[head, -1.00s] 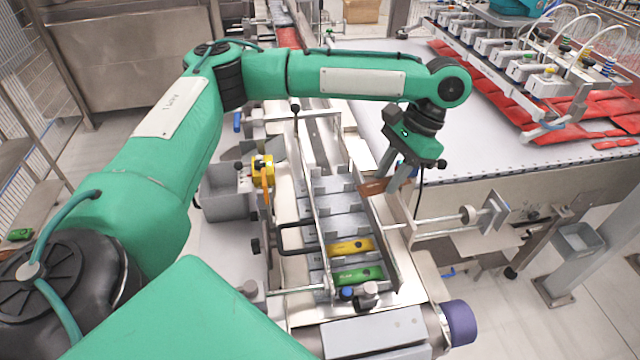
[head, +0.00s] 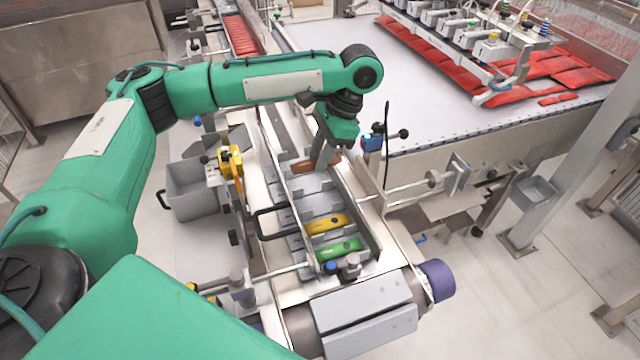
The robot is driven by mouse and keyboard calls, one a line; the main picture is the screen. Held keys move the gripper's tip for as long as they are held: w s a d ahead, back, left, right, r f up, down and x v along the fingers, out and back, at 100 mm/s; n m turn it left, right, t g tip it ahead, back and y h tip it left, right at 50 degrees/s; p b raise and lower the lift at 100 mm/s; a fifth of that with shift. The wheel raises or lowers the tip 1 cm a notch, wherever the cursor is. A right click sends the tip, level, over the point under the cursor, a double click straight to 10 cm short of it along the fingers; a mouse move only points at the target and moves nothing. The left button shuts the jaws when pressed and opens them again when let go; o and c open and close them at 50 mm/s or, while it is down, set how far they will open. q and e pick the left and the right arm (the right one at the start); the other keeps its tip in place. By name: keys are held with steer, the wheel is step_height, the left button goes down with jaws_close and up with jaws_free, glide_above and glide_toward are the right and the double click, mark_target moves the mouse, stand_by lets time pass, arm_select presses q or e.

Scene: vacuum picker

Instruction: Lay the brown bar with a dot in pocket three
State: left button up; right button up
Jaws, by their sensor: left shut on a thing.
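The brown bar (head: 302,167) is in the jaws of my left gripper (head: 318,163), above the far part of the pocketed track (head: 318,185). The gripper points down and hides part of the bar; I cannot see its dot or tell its height above the track. A green bar (head: 338,247) lies in the nearest pocket and a yellow bar (head: 327,224) in the one behind it. The pocket behind the yellow bar (head: 312,205) looks empty. My right gripper is not in view.
Metal guide rails (head: 362,215) run along both sides of the track. A black bar handle (head: 262,222) and a yellow clamp (head: 231,162) stand at its left. A grey bin (head: 190,190) is further left. Red packs (head: 425,50) lie on the white belt (head: 330,45).

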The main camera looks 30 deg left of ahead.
arm_select(q)
step_height(320, 180, down, 4)
steer(key=shift+f, duration=0.2)
steer(key=shift+f+p, duration=0.6)
steer(key=shift+f, duration=1.85)
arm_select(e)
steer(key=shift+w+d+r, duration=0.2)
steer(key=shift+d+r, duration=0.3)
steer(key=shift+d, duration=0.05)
arm_select(q)
steer(key=shift+f, duration=0.1)
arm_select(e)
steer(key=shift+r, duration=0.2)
arm_select(q)
steer(key=shift+f, duration=0.1)
steer(key=shift+f+p, duration=0.35)
steer(key=shift+p, duration=0.05)
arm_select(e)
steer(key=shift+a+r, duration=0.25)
arm_select(q)
steer(key=o, duration=1)
steer(key=shift+o, duration=0.2)
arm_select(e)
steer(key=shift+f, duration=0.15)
